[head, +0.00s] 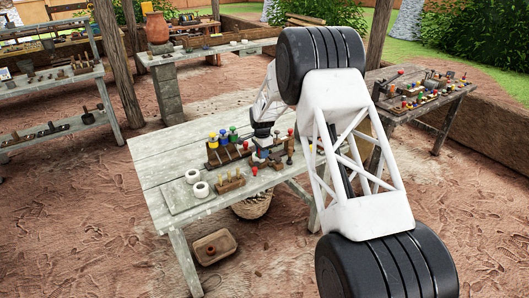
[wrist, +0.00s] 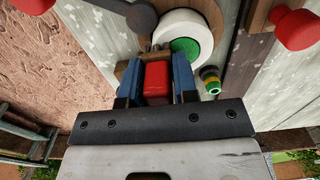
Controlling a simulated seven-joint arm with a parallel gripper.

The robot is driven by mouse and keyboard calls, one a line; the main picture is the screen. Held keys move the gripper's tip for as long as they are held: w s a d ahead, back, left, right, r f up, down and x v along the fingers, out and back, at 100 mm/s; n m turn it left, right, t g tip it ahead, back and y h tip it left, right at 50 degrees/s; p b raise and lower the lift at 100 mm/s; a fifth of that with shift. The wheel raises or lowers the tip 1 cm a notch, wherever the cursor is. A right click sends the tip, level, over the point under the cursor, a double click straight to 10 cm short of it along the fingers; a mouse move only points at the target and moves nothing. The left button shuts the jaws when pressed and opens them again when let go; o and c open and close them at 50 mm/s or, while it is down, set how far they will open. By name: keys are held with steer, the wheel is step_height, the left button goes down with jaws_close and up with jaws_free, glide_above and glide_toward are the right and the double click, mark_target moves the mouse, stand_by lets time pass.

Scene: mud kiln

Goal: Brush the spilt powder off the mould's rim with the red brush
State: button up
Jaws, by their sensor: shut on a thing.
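In the wrist view my gripper (wrist: 158,68) has two blue fingers shut on the red brush (wrist: 157,84), with its red block between them and brownish bristle tips just beyond. The mould (wrist: 170,24) is a round white ring with a green middle, just ahead and slightly right of the brush. The bristle tips lie close to its near left edge; I cannot tell whether they touch. Spilt powder on the rim cannot be made out. In the head view my gripper (head: 264,148) is low over the worktable among small items, and the mould cannot be picked out there.
On the worktable (head: 160,170) stand a rack with coloured-topped tools (head: 228,152), two white rings (head: 197,184) and a small wooden peg block (head: 230,181). In the wrist view, red knobs (wrist: 296,28) and a small banded object (wrist: 210,80) flank the mould. The table's left end is clear.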

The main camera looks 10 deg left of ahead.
steer(key=shift+s+a, duration=1.25)
step_height(320, 180, up, 8)
steer(key=shift+d, duration=0.1)
